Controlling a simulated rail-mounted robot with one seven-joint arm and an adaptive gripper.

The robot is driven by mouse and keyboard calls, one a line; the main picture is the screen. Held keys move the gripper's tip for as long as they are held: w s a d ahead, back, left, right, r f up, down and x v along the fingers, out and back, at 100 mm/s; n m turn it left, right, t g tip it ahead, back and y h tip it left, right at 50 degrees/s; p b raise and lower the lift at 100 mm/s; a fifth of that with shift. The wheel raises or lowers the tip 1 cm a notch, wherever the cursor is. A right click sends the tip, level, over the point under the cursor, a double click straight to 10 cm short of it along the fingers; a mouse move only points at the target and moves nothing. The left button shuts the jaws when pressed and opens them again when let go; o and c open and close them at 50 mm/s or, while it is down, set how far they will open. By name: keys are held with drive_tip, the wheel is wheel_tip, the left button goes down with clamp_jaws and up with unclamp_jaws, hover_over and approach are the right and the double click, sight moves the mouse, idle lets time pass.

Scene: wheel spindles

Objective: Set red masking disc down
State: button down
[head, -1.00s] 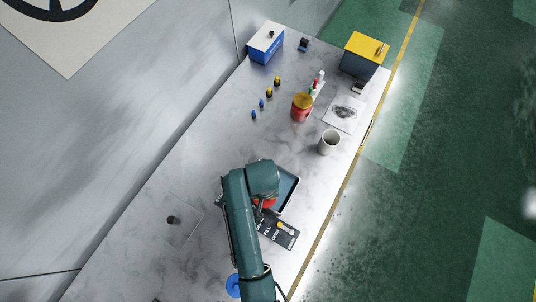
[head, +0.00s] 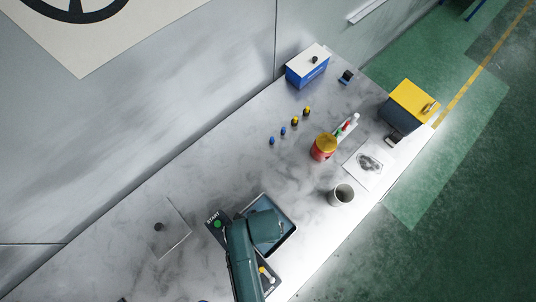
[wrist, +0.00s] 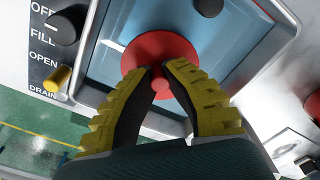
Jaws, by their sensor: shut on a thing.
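The red masking disc (wrist: 150,46) shows in the wrist view as a round red plate with a small knob at its centre. My gripper (wrist: 160,80) has its yellow and black fingers closed on that knob. The disc is over the blue-grey floor of a tray (wrist: 103,45); I cannot tell whether it touches the floor. In the head view the tray (head: 289,237) stands near the table's front edge, and my arm covers the gripper and disc.
A panel with a START label and green button (head: 217,223) lies left of the tray. A dark control strip with a yellow lever (head: 266,273) lies in front. A grey cup (head: 341,195) and red can with yellow lid (head: 323,148) stand beyond.

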wheel_tip(320, 180, down, 6)
drive_tip(key=shift+w+f, duration=0.1)
drive_tip(key=shift+f+b, duration=0.1)
drive_tip(key=shift+b, duration=0.2)
drive_tip(key=c, duration=1.2)
unclamp_jaws()
